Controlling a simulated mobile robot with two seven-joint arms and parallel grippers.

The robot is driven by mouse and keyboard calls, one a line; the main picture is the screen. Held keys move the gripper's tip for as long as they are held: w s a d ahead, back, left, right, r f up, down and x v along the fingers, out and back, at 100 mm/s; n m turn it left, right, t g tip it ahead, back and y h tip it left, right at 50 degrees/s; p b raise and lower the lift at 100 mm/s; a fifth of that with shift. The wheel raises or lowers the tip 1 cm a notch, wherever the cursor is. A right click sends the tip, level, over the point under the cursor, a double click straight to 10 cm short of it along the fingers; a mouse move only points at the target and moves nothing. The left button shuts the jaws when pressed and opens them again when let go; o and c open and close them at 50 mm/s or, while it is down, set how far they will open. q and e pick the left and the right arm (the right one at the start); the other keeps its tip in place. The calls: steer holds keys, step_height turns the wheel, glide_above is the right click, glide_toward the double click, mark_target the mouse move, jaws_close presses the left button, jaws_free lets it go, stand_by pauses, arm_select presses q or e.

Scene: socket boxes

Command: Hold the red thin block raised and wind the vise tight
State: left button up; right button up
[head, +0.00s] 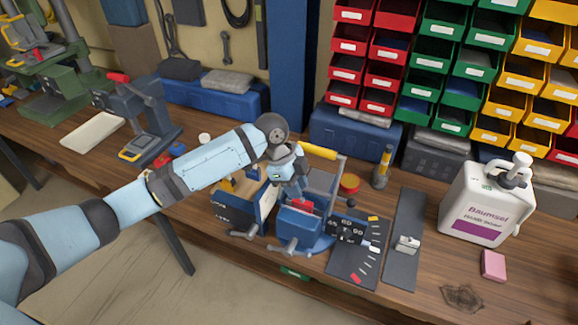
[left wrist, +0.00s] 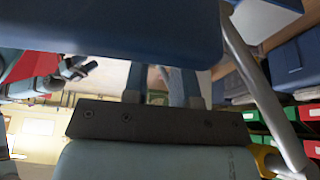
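The blue vise (head: 303,226) stands near the front edge of the workbench, with metal crank handles on its front. A small red piece (head: 303,204), which looks like the red thin block, shows at the top of the vise jaws; most of it is hidden. My left gripper (head: 291,184) points down just behind and above this red piece. In the left wrist view its fingers (left wrist: 162,88) reach beneath a large blue body (left wrist: 110,25). Their tips and anything between them are hidden, so I cannot tell whether they grip. My right gripper is not in view.
A dark angle-marked plate (head: 352,240) and a grey strip (head: 404,240) lie right of the vise. A white canister (head: 482,208) and a pink block (head: 493,266) stand further right. A yellow-handled bar (head: 320,151) is behind my gripper. Colored bins (head: 420,75) line the wall.

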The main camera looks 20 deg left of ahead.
arm_select(q)
steer(key=shift+x, duration=1.45)
jaws_close()
steer(key=shift+w+r+p, duration=0.15)
steer(key=shift+r+p, duration=0.5)
steer(key=shift+p, duration=0.2)
steer(key=shift+r+p, duration=0.1)
steer(key=shift+p, duration=0.3)
